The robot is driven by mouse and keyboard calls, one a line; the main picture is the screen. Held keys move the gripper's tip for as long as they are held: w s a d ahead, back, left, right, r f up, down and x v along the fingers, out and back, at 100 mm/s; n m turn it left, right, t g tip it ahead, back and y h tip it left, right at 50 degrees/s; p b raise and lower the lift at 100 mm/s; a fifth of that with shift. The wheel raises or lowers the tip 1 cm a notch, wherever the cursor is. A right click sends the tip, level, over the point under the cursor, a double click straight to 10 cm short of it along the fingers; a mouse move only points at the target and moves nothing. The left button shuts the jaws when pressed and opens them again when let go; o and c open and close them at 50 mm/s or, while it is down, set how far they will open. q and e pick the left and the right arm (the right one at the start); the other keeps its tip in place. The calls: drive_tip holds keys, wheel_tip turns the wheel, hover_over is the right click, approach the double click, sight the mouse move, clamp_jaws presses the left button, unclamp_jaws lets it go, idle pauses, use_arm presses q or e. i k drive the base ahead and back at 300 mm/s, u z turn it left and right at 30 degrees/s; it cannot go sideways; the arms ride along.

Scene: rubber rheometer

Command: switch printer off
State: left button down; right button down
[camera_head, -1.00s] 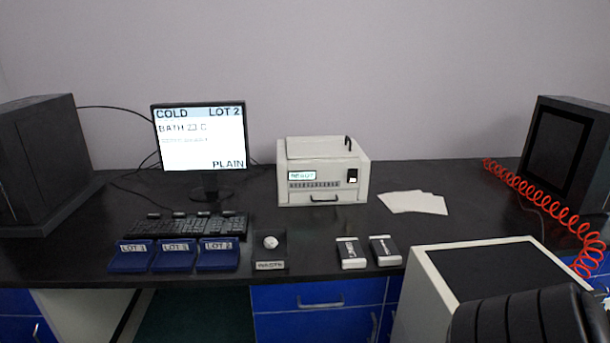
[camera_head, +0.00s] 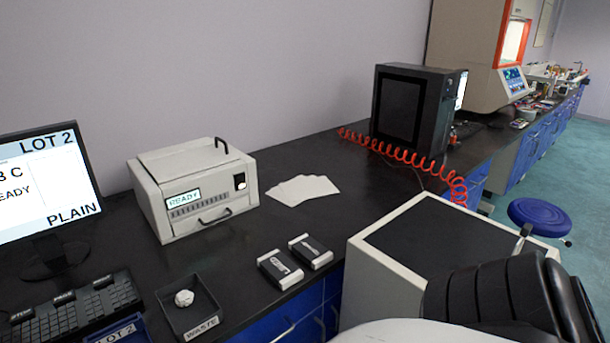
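The printer (camera_head: 196,190) is a cream box on the black bench, left of the middle. Its small front display (camera_head: 183,198) is lit and reads READY. A black rocker switch with a white lower part (camera_head: 240,182) sits at the right of its front face. A drawer-like handle is low on the front, and a black lever stands on top. Neither of my grippers is in view.
A monitor (camera_head: 45,185) and keyboard (camera_head: 70,310) stand at left. A waste tray (camera_head: 190,305) holds a crumpled white ball. Two small boxes (camera_head: 280,268) (camera_head: 310,250) and white sheets (camera_head: 303,189) lie near the printer. A red coiled hose (camera_head: 410,158) crosses the bench by a dark cabinet (camera_head: 412,110).

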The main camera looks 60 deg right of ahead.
sight(241, 180)
drive_tip(key=z, duration=0.45)
drive_tip(key=i, duration=0.4)
drive_tip(key=z, duration=0.45)
